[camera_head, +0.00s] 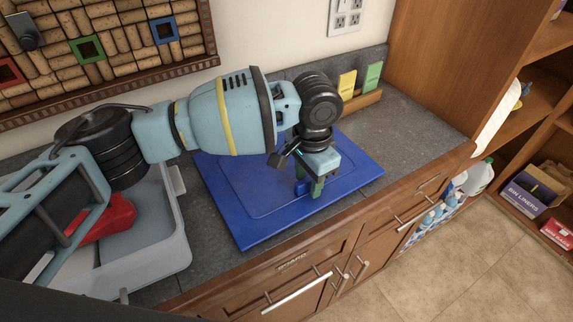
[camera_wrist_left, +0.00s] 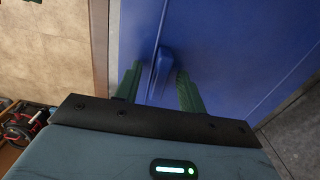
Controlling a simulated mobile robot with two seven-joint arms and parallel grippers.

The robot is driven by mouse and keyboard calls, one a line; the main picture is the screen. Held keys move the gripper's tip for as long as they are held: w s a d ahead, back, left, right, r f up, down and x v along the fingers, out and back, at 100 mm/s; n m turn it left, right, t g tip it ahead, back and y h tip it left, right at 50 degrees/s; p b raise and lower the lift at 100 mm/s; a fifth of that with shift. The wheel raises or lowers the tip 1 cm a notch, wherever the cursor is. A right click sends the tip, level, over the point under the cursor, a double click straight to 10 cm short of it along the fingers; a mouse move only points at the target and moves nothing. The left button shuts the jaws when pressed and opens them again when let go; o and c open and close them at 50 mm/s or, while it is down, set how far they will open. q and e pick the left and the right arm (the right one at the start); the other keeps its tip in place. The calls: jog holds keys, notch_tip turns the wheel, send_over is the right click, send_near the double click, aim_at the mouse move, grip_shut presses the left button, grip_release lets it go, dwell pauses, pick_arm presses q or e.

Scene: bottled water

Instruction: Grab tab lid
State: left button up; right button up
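A large blue lid (camera_head: 230,205) lies flat on the grey counter. It also fills much of the left wrist view (camera_wrist_left: 235,40). A raised blue tab (camera_wrist_left: 162,68) stands on the lid. My left gripper (camera_head: 309,188) reaches down over the lid's front right part, fingers pointing down. In the left wrist view, its two green fingers (camera_wrist_left: 158,88) are apart, one on each side of the tab. There is a gap between the tab and the right finger; contact with the left finger is unclear. My right gripper is in neither view.
A translucent grey bin (camera_head: 165,265) with a red object (camera_head: 112,218) stands left of the lid, under my left arm. A wooden holder (camera_head: 362,102) with yellow and green pieces sits behind the lid. The counter's front edge (camera_head: 330,222) runs close by. Open shelves stand at the right.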

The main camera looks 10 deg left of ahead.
pick_arm(q)
grip_shut()
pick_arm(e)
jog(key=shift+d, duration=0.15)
pick_arm(q)
jog(key=shift+r, duration=0.15)
